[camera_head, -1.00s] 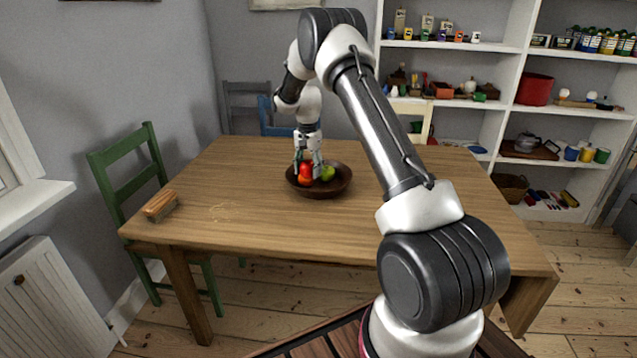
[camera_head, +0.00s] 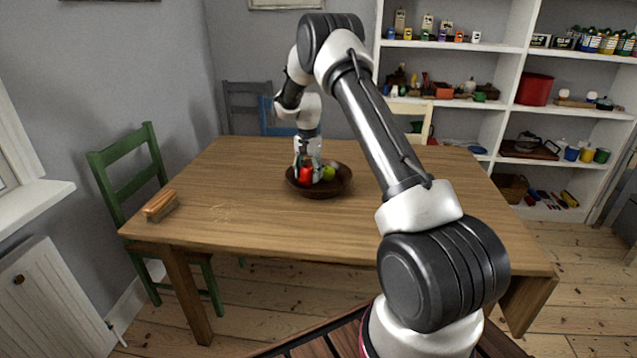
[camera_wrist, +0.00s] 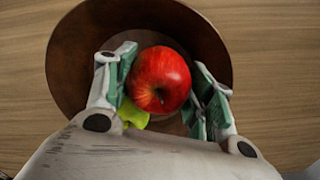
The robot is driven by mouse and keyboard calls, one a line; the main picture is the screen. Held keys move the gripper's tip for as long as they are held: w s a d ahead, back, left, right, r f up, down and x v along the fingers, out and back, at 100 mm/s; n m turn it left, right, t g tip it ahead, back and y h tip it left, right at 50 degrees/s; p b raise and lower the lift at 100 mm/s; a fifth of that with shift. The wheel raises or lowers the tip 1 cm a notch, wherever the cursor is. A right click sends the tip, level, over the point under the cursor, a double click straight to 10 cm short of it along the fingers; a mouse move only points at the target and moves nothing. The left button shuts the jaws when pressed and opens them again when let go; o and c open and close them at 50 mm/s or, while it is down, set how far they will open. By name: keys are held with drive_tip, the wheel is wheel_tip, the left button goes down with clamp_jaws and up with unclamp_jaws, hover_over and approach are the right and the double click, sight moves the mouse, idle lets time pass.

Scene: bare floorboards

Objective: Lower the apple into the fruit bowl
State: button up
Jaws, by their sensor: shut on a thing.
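My gripper (camera_head: 308,171) points down into the dark brown fruit bowl (camera_head: 333,189) on the wooden table. It is shut on a red apple (camera_head: 305,175). In the wrist view the apple (camera_wrist: 158,78) sits between the green-padded fingers (camera_wrist: 163,80), inside the bowl's outline (camera_wrist: 75,50). The apple is low in the bowl; whether it touches the bottom or other fruit cannot be told. A green fruit (camera_head: 328,173) lies in the bowl to the right of the apple. A yellow-green piece (camera_wrist: 132,115) shows beside the apple in the wrist view, partly hidden by it.
The wooden table (camera_head: 240,215) is clear around the bowl. A brush-like wooden object (camera_head: 160,206) lies at its left front corner. A green chair (camera_head: 125,170) stands at the left, other chairs behind. White shelves (camera_head: 500,110) stand at the back right.

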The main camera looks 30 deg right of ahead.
drive_tip(key=shift+f, duration=0.45)
idle(0.3)
drive_tip(key=o, duration=1.1)
drive_tip(key=shift+o, duration=0.2)
wheel_tip(320, 180, up, 12)
